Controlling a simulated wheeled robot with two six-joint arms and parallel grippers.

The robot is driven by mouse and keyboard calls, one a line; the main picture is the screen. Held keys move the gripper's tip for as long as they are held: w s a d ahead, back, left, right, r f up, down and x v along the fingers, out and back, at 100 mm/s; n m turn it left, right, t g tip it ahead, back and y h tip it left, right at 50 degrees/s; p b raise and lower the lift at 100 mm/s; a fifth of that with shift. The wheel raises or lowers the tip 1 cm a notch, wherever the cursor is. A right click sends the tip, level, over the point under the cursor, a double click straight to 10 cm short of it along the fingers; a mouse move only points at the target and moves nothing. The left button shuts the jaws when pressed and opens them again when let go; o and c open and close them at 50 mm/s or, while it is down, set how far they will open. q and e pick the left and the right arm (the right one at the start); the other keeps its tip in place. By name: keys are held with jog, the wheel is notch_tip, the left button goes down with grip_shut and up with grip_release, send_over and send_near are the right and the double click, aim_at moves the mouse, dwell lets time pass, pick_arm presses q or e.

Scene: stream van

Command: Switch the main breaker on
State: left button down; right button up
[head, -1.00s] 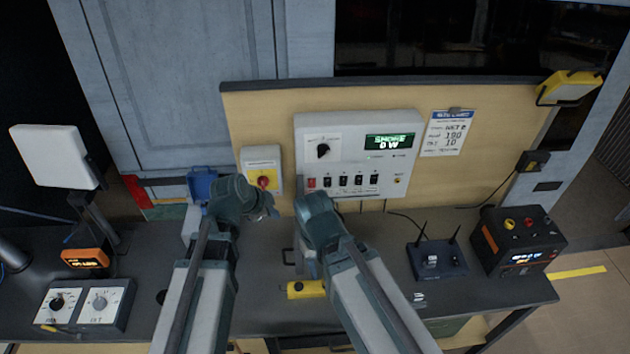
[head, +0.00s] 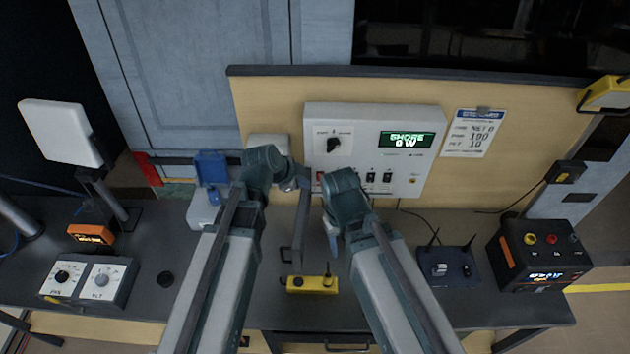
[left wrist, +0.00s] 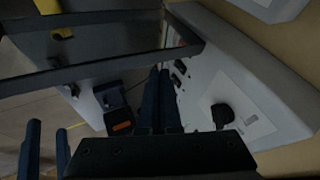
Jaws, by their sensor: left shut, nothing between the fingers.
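The white control panel (head: 352,120) on the wooden board has a row of switches, with a red one (head: 320,180) at its left end. That switch is partly hidden by my arms, so its position cannot be read. The panel also shows in the left wrist view (left wrist: 272,88), with its black knob (left wrist: 222,116). My left gripper (head: 300,183) is at the panel's lower left, close to the red switch; its fingers (left wrist: 160,98) are together and empty. Contact cannot be told. My right gripper (left wrist: 46,140) shows in the left wrist view with fingers apart; my arm hides most of it in the head view.
A white box (head: 268,142) left of the panel is mostly covered by my left wrist. A yellow device (head: 312,285) lies on the table below. A router (head: 445,265) and a black power box (head: 540,255) stand to the right. A notice (head: 474,132) hangs beside the panel.

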aim_at(320, 177)
pick_arm(q)
jog(key=w+d+f+b, duration=0.3)
jog(key=w+f+b, duration=0.5)
jog(key=shift+w+d+f, duration=0.2)
jog(key=shift+d+f, duration=0.1)
dwell(0.3)
jog(key=shift+w+f+b, duration=0.1)
jog(key=shift+w+b, duration=0.1)
jog(key=shift+b, duration=0.2)
